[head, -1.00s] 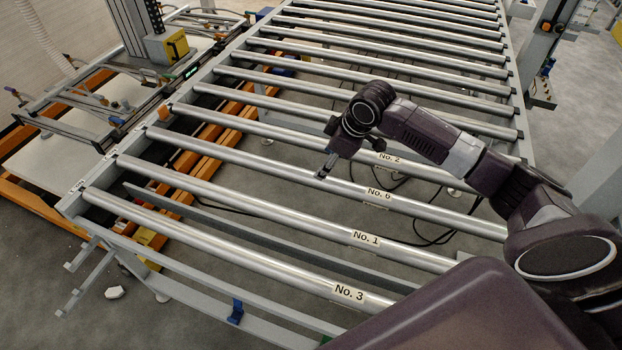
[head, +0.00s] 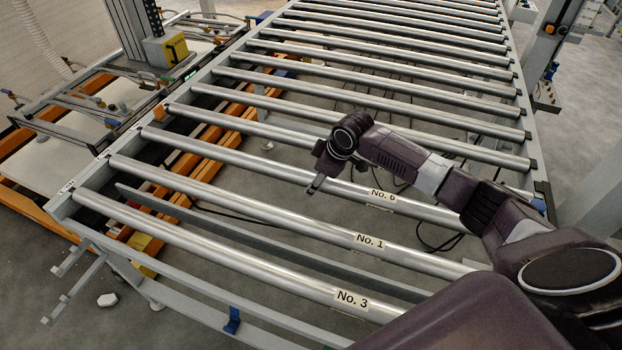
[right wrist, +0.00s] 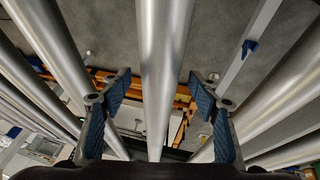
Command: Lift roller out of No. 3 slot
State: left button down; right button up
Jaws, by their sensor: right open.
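The No. 3 roller (head: 220,249) is the nearest silver roller in the head view. It lies in its slot across the frame, with its label (head: 352,298) near the right. My right gripper (head: 315,186) is above the gap between the No. 6 and No. 1 rollers in the picture, short of No. 3. In the right wrist view, its blue-padded fingers (right wrist: 160,95) are spread wide and empty. A roller (right wrist: 165,50) runs lengthwise through the middle of that view, between the fingers; its label does not show. My left gripper is not in view.
The No. 1 roller (head: 240,201) and No. 6 roller (head: 255,162) lie behind No. 3, with more rollers beyond. A grey front rail with a blue clip (head: 232,320) runs nearest. A gantry with a yellow box (head: 166,49) stands at back left.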

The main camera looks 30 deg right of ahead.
jog(key=shift+w+f, duration=0.25)
jog(key=shift+f, duration=0.3)
grip_shut()
jog(key=shift+w+r, duration=0.15)
jog(key=shift+r, duration=0.1)
